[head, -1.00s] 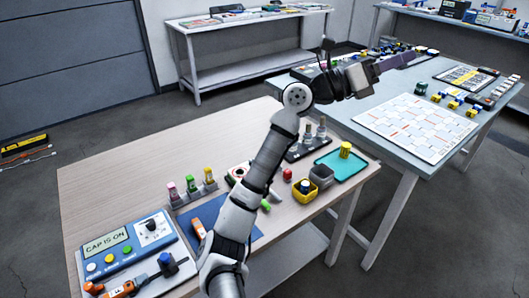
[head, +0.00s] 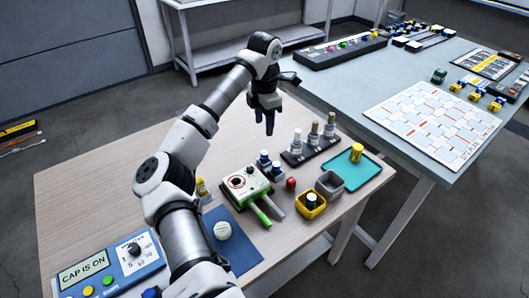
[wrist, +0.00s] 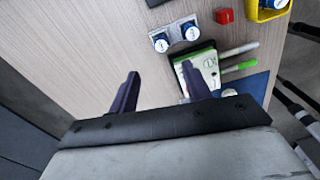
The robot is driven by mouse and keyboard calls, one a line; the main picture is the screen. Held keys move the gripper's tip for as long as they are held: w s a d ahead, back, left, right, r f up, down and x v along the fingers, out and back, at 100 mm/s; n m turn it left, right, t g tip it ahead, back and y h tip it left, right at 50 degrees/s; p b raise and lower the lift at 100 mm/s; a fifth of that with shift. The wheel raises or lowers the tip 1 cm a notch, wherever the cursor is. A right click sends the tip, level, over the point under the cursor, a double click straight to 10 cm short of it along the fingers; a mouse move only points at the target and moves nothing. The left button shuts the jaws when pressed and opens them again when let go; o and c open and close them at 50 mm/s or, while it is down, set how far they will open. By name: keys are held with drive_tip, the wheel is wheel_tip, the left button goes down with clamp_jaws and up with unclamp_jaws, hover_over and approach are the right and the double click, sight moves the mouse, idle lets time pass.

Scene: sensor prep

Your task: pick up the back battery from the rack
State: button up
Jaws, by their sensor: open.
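Two small blue-topped cylinders, which look like the batteries, stand side by side in a small grey rack (wrist: 176,38). In the head view the back one (head: 263,157) is up and left of the front one (head: 277,170). Both also show near the top of the wrist view, as a left cylinder (wrist: 161,44) and a right cylinder (wrist: 189,31). My gripper (head: 264,126) hangs fingers-down above the wooden table, beyond the rack. Its dark fingers (wrist: 160,92) are apart with nothing between them, and the rack is clear of them.
A green-and-white device (head: 246,184) with a round dial lies just in front of the rack. A dark rack of several bottles (head: 312,146), a red piece (head: 291,184) and a yellow bin (head: 311,206) stand to the right. Bare table lies left of the rack.

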drive_tip(key=p, duration=0.1)
hover_over(265, 152)
wheel_tip(265, 152, down, 7)
drive_tip(key=shift+r, duration=0.1)
drive_tip(key=shift+f+p, duration=1.1)
drive_tip(key=shift+f, duration=1.7)
drive_tip(key=c, duration=1.1)
clamp_jaws()
drive_tip(key=shift+r, duration=0.1)
